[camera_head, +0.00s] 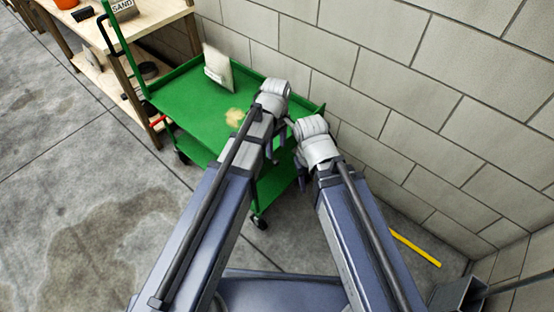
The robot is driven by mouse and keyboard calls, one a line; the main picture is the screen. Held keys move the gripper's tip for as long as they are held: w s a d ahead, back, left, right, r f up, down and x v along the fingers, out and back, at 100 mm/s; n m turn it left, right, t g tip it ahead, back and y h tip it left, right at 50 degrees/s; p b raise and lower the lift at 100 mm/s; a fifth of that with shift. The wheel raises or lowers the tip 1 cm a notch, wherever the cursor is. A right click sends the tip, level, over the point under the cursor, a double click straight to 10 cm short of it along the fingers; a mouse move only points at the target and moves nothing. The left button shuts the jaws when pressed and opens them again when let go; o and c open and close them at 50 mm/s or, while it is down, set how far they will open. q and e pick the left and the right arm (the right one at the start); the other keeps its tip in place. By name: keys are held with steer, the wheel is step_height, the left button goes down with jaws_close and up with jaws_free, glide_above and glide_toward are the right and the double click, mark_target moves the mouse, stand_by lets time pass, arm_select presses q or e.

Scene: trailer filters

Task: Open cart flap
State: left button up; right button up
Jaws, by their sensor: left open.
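A green cart (190,99) with an upper tray and a lower shelf (277,183) stands against the block wall. A pale flat panel (218,70) stands tilted on its upper tray, near the wall side. I cannot tell whether this panel is the flap; no other flap shows clearly. My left gripper (276,150) is open at the cart's near right end, partly hidden by its own wrist. My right gripper (301,178) hangs beside it, just off that end, its fingers mostly hidden. I cannot tell whether either gripper touches the cart.
A tan patch (235,117) lies on the tray. A wooden bench (145,18) with a sign reading SAND stands behind the cart. The block wall (400,75) is close on the right. A yellow bar (415,248) lies on the floor. The concrete floor at left is clear.

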mark_target(276, 161)
arm_select(q)
step_height(276, 161, down, 7)
steer(key=b, duration=0.7)
steer(key=shift+f, duration=0.2)
jaws_close()
stand_by(1.0)
